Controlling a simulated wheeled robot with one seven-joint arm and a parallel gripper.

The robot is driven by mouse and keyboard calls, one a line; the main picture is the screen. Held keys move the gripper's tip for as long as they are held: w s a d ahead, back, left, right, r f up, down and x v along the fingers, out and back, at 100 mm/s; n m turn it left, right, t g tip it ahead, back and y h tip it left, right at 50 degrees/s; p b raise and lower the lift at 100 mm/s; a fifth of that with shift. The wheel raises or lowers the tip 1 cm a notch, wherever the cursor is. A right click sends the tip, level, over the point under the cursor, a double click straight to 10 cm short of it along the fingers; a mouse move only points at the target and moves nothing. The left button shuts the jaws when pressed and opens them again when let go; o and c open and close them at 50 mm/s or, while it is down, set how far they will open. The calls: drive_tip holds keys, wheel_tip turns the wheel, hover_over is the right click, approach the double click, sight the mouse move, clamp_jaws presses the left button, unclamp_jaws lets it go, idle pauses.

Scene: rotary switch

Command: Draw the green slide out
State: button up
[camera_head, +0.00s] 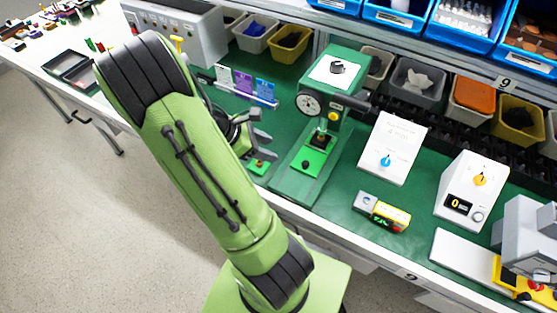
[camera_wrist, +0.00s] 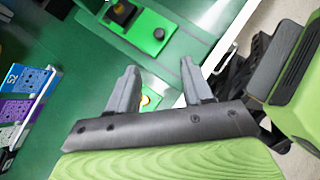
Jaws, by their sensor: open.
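The green slide (camera_head: 312,158) is a bright green plate at the foot of the green bench press (camera_head: 334,98). It has a black knob (camera_head: 305,165) near its front end and a dark block with a yellow part behind the knob. In the wrist view, the slide (camera_wrist: 136,42) and its knob (camera_wrist: 159,33) are at the top, beyond my fingertips. My gripper (camera_head: 267,128) is open and empty, to the left of the press and apart from the slide. Its two grey fingers also show in the wrist view (camera_wrist: 158,66).
A small green item with a yellow button (camera_wrist: 147,100) lies below my fingers. A card rack (camera_head: 243,86) stands behind my gripper. Bins line the back.

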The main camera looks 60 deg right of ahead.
drive_tip(key=b, duration=0.5)
approach(305, 163)
drive_tip(key=x, duration=0.8)
drive_tip(key=shift+s+d+f, duration=0.15)
drive_tip(key=shift+s+f, duration=0.1)
drive_tip(key=shift+r, duration=0.1)
clamp_jaws()
